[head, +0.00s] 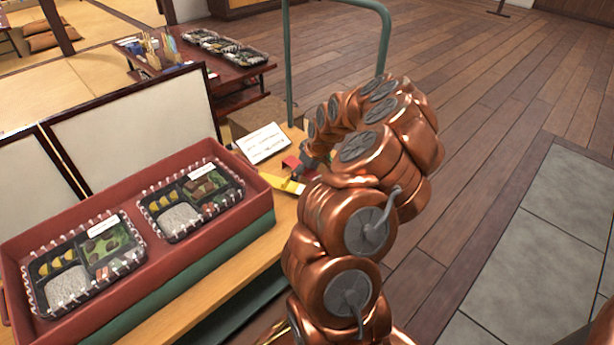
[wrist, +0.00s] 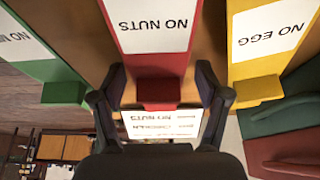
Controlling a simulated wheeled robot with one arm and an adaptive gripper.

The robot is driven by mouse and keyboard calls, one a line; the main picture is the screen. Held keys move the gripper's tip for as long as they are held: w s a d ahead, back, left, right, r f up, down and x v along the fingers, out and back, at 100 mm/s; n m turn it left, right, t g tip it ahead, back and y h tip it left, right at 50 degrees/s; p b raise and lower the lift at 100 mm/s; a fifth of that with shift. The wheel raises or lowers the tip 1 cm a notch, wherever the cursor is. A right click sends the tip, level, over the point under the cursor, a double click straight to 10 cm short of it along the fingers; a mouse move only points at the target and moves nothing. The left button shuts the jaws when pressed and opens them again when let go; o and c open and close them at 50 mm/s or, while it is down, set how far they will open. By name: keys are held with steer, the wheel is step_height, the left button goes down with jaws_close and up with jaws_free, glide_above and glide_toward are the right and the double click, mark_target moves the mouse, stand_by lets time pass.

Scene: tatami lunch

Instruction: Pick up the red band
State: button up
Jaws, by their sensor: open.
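The red band (wrist: 153,65) with a white "NO NUTS" label is at the top centre of the wrist view. Its near red end lies between the fingers of my gripper (wrist: 161,82), which is open with one finger on each side. I cannot tell whether either finger touches it. In the head view a small part of the red band (head: 291,162) shows beside my arm, which hides most of the gripper. The yellow band (wrist: 256,88), labelled "NO EGG", is to its right in the wrist view. A green band (wrist: 64,92) is to its left.
A white card (wrist: 162,122) with printed lines, including "NO NUTS", lies under the gripper in the wrist view; a white card (head: 262,143) shows in the head view. A red tray (head: 160,264) with two bento boxes stands left. A green rail (head: 288,60) rises behind.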

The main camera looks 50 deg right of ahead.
steer(key=shift+f, duration=0.1)
steer(key=shift+c, duration=0.2)
steer(key=c, duration=0.8)
steer(key=shift+c, duration=0.2)
